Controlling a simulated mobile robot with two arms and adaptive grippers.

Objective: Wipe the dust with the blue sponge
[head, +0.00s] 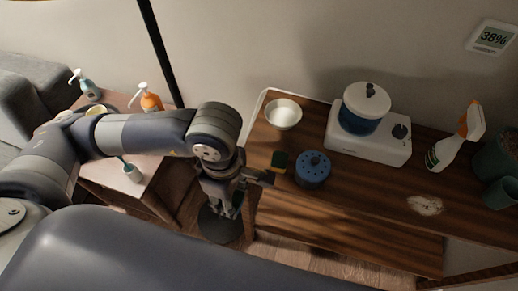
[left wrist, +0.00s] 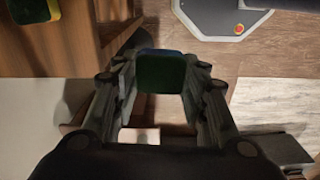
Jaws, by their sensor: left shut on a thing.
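My left gripper (head: 224,204) hangs beside the left end of the wooden sideboard (head: 380,180), above the floor. In the left wrist view its fingers (left wrist: 160,82) are shut on the blue sponge (left wrist: 160,70), which shows a dark green face and a blue edge. I cannot make out this sponge in the head view. A pale patch of dust (head: 425,204) lies on the right part of the sideboard top. My right gripper is not in view.
A green and yellow sponge (head: 279,161), a blue round holed container (head: 313,169), a white bowl (head: 283,113), a white appliance with a blue pot (head: 364,108) and a spray bottle (head: 456,138) stand on the sideboard. Bottles stand on a side table (head: 128,172) at left.

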